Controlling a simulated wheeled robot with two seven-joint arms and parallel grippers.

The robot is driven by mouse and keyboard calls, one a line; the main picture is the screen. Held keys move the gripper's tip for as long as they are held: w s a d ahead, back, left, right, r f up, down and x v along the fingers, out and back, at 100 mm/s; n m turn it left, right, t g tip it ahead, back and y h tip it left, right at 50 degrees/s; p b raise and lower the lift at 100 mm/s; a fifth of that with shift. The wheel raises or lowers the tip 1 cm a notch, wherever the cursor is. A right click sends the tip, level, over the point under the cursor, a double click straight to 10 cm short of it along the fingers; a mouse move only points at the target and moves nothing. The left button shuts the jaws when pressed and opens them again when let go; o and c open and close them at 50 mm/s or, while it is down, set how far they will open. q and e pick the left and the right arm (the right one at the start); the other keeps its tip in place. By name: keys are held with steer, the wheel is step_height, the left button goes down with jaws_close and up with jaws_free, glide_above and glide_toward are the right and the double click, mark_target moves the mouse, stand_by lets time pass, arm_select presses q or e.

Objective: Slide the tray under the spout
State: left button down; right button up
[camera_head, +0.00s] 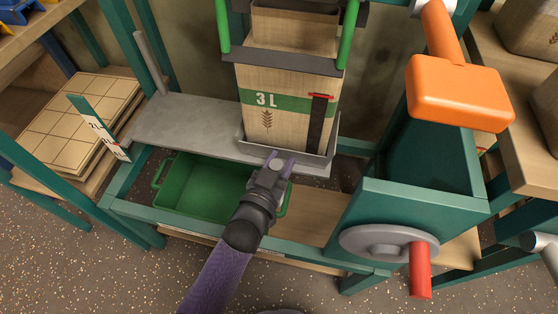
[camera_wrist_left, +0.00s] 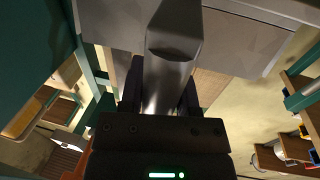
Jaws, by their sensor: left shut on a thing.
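The grey metal tray (camera_head: 240,146) has a raised rim and sits at the front right of a flat grey shelf (camera_head: 185,128). A tall wooden box with a green "3L" band (camera_head: 258,92) stands on the tray. My left gripper (camera_head: 280,161) is shut at the tray's front edge. In the left wrist view a grey metal handle (camera_wrist_left: 173,45) lies between the fingers, with a grey panel (camera_wrist_left: 245,42) behind it. The fingers partly hide the handle in the head view. I cannot identify the spout for certain. My right gripper is not in view.
A green bin (camera_head: 185,190) sits below the shelf, behind my left forearm. The shelf left of the tray is clear.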

arm_select(q)
steer(key=shift+s+d, duration=0.15)
steer(key=shift+d, duration=0.05)
steer(key=shift+c, duration=1.6)
jaws_free()
steer(key=shift+d, duration=0.1)
steer(key=shift+s, duration=0.15)
steer(key=p+v, duration=0.4)
steer(key=v, duration=0.5)
steer(key=shift+s+a+p, duration=0.25)
steer(key=shift+a+p, duration=0.05)
steer(key=shift+p, duration=0.05)
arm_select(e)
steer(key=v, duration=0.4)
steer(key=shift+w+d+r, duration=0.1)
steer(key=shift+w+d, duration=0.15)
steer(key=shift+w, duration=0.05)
